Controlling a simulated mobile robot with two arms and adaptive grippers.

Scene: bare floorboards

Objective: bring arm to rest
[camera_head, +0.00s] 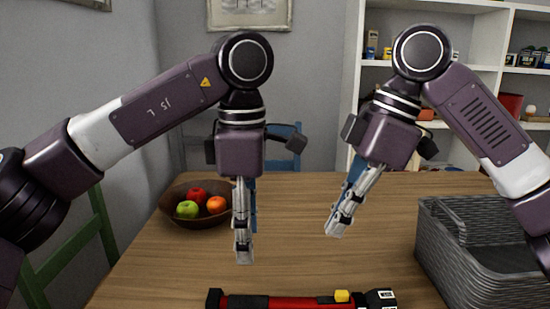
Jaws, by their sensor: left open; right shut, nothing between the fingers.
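My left gripper (244,255) hangs down over the middle-left of the wooden table (300,265), seen edge-on, open and empty. My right gripper (335,230) points down and slightly left over the table's middle, shut with nothing in it. Both arms are raised, bent at the wrist, and the grippers are apart from each other. A red and black flashlight-like tool (300,301) lies at the near edge of the view, partly cut off, nearer than both grippers.
A brown bowl (170,207) with red, green and orange fruit stands left of my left gripper. A grey woven basket (440,255) stands at the right, below my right arm. Chairs (95,225) stand around the table. White shelves (480,80) are behind. The table between the grippers is clear.

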